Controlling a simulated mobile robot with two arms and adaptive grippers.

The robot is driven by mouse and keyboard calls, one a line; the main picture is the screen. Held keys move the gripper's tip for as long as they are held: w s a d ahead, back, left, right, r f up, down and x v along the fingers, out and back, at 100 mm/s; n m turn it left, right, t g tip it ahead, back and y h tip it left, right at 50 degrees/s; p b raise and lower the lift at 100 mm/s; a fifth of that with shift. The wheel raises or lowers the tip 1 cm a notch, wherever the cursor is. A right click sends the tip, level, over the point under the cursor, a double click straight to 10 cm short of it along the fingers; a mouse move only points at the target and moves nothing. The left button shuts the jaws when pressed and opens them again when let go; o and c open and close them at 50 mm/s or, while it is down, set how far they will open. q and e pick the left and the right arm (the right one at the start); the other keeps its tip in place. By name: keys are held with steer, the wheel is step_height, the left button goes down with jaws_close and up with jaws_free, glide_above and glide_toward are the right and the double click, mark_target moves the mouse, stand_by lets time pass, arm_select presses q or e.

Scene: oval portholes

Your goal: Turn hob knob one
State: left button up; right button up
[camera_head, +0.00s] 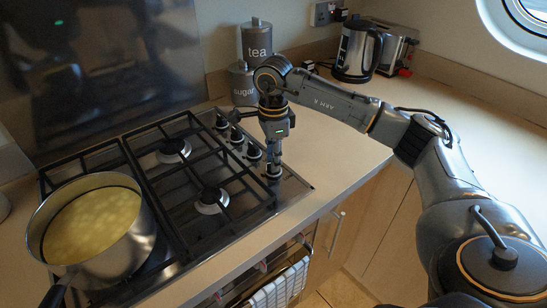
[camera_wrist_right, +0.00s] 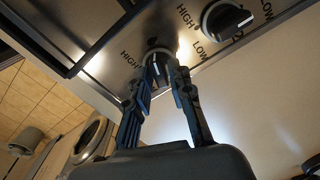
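The hob (camera_head: 185,175) has a row of black knobs along its right side. My right gripper (camera_head: 273,168) points down at the nearest knob of the row, at the hob's front right corner. In the right wrist view that knob (camera_wrist_right: 157,58) has a white pointer mark and sits at the fingertips of my right gripper (camera_wrist_right: 164,72). The two fingers stand apart, one on each side of the knob; firm contact is not visible. A neighbouring knob (camera_wrist_right: 227,19) is clear of the fingers. My left gripper is in no view.
A steel pan (camera_head: 95,225) of yellow food stands on the hob's left side. Tea (camera_head: 256,41) and sugar (camera_head: 242,84) canisters stand behind the knobs. A kettle (camera_head: 357,50) and toaster (camera_head: 393,47) are at the back. The counter (camera_head: 335,145) right of the hob is clear.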

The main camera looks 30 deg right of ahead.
steer(key=shift+o, duration=0.5)
step_height(320, 180, up, 12)
stand_by(0.3)
